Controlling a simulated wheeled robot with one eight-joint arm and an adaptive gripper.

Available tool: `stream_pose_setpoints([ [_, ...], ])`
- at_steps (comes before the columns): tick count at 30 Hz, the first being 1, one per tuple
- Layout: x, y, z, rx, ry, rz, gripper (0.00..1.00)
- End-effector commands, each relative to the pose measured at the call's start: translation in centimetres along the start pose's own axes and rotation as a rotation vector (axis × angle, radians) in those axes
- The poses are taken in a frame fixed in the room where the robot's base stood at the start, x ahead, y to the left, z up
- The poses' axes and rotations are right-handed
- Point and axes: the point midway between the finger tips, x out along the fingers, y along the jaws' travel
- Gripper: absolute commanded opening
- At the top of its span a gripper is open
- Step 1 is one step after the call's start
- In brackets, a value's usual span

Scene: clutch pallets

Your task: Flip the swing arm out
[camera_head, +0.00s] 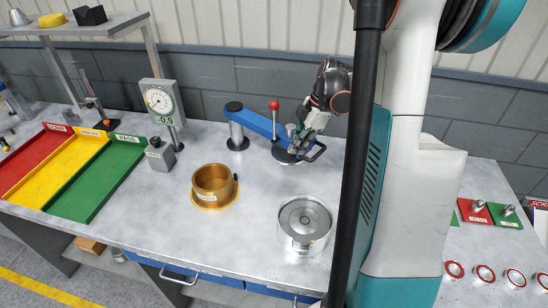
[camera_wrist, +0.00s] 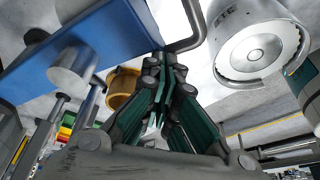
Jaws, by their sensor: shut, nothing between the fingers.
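The swing arm (camera_head: 257,122) is a blue bar that runs from a grey post (camera_head: 237,138) at left towards my gripper, with a red ball knob standing near its middle. A dark bent handle (camera_head: 316,154) sticks out at its right end. In the wrist view the blue swing arm (camera_wrist: 80,45) fills the upper left, and the bent handle (camera_wrist: 192,38) passes just beyond my fingertips. My gripper (camera_head: 297,147) is at the bar's right end, close to the handle. Its fingers (camera_wrist: 165,82) are together and hold nothing; whether they touch the handle is unclear.
A brass cup (camera_head: 213,185) and a round silver drum (camera_head: 304,222) stand on the bench in front of the arm. A dial gauge (camera_head: 160,102), a grey weight block (camera_head: 160,155) and red, yellow and green trays (camera_head: 90,185) are at left. The bench between cup and drum is clear.

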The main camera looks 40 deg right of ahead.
Motion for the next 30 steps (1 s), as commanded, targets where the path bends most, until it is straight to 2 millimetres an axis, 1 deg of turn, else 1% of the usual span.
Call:
stream_pose_setpoints([
  [1, -0.3, 0.8, 1.2, 0.004, 0.000, 0.002, 0.00],
  [6, -1.3, 2.9, 3.9, 0.003, -0.001, 0.001, 0.00],
  [12, -2.0, 4.7, 5.8, 0.001, 0.000, 0.000, 0.00],
  [19, -2.4, 5.8, 6.7, 0.001, -0.003, 0.005, 0.00],
  [30, -2.5, 6.0, 7.1, 0.004, -0.007, 0.006, 0.00],
])
